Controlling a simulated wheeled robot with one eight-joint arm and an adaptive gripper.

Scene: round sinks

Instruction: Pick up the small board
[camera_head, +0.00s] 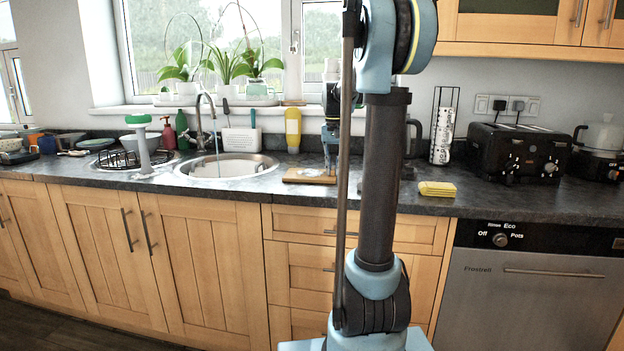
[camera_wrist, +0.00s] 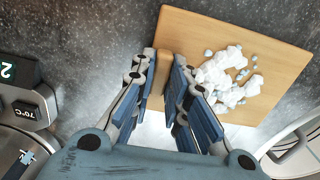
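The small board (camera_head: 296,178) is a light wooden rectangle on the dark counter, right of the round sink; my arm hides part of it in the head view. In the wrist view the board (camera_wrist: 205,28) fills the upper middle and right, with white crumbly pieces (camera_wrist: 228,80) on it. My gripper (camera_head: 330,162) points down at the board. In the wrist view my gripper (camera_wrist: 164,68) has its two fingers apart, at the board's left edge, and a strip of brown wood shows between the fingertips. Whether the fingers touch the board cannot be told.
The round sink (camera_head: 228,167) with its tap (camera_head: 202,120) lies left of the board. A yellow sponge (camera_head: 437,189) lies to the right. A yellow bottle (camera_head: 293,130) stands behind the board. A black toaster (camera_head: 515,152) and a wire rack (camera_head: 444,125) stand farther right.

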